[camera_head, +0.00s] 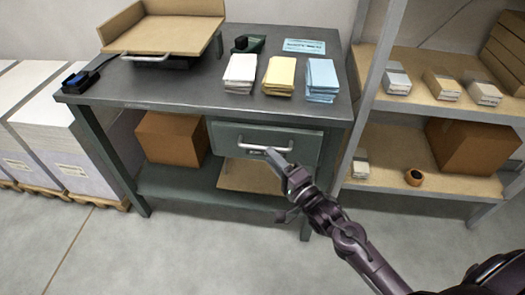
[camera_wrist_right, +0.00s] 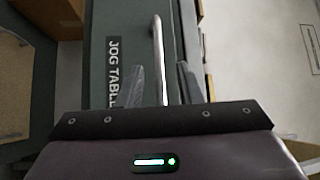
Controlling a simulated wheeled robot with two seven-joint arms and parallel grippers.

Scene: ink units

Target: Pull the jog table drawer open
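The jog table (camera_head: 170,97) is a dark grey metal workbench. Its green-grey drawer (camera_head: 308,147) sits under the right part of the top and looks closed. The drawer has a pale metal bar handle (camera_head: 250,147); the right end is close to my right gripper (camera_head: 274,158). In the right wrist view, the drawer front carries a "JOG TABLE" label (camera_wrist_right: 113,65), partly cut off by my gripper. The handle (camera_wrist_right: 157,45) runs between the two spread fingers of my right gripper (camera_wrist_right: 162,84), with gaps beside it. My left gripper is out of view.
Paper stacks in white (camera_head: 240,72), yellow (camera_head: 279,75) and blue (camera_head: 321,80) stand on the tabletop. A cardboard box (camera_head: 171,138) sits on the lower shelf left of the drawer. A shelf rack (camera_head: 368,95) stands close on the right. The floor in front is clear.

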